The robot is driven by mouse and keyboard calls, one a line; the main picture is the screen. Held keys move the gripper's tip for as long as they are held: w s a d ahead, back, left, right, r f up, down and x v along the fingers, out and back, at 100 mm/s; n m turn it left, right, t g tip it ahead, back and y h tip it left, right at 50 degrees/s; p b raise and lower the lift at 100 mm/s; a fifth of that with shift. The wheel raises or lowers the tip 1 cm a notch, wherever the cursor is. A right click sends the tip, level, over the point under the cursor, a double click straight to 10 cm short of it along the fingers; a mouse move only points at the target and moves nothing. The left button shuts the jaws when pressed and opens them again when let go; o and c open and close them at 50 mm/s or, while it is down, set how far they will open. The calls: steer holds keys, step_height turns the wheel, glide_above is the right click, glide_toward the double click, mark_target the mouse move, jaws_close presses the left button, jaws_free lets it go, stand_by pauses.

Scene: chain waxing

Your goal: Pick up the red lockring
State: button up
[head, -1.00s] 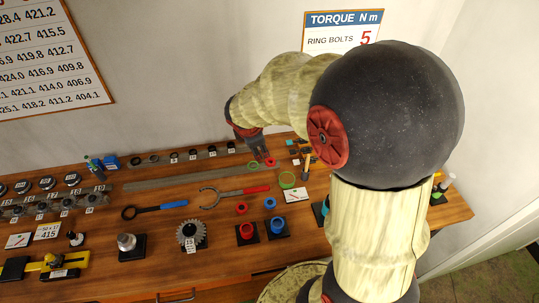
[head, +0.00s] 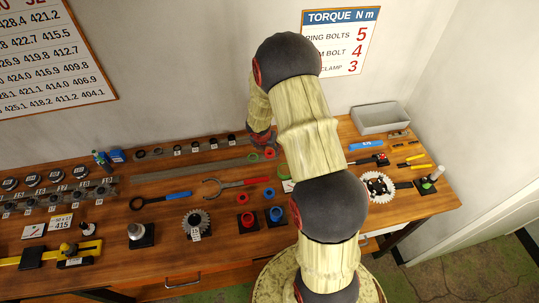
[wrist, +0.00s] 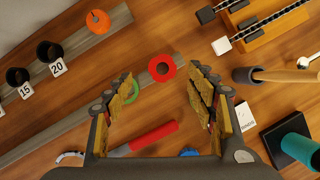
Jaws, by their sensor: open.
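The red lockring (wrist: 153,67) lies flat at the edge of a grey strip in the wrist view, its hole facing up. In the head view it is the small red ring (head: 269,154) just below my gripper (head: 262,140). In the wrist view my gripper (wrist: 161,80) is open and empty, with its fingers to the left and right of the lockring's line. The lockring shows beyond and between the fingertips, and no contact is visible. A green ring (wrist: 134,88) lies beside it, partly behind the left finger.
A wrench with a red handle (wrist: 153,137) lies nearer my palm. A grey strip with numbered black sockets (wrist: 48,50) runs at the left. An orange ring (wrist: 97,27) sits at its end.

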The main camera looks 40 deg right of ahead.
mark_target(269, 154)
steer(key=x, duration=0.3)
steer(key=b+x, duration=0.1)
steer(key=shift+s+f, duration=0.25)
steer(key=shift+f, duration=0.15)
steer(key=shift+a, duration=0.1)
steer(key=shift+c, duration=0.4)
steer(key=c, duration=0.7)
steer(key=shift+r, duration=0.1)
steer(key=shift+c, duration=0.3)
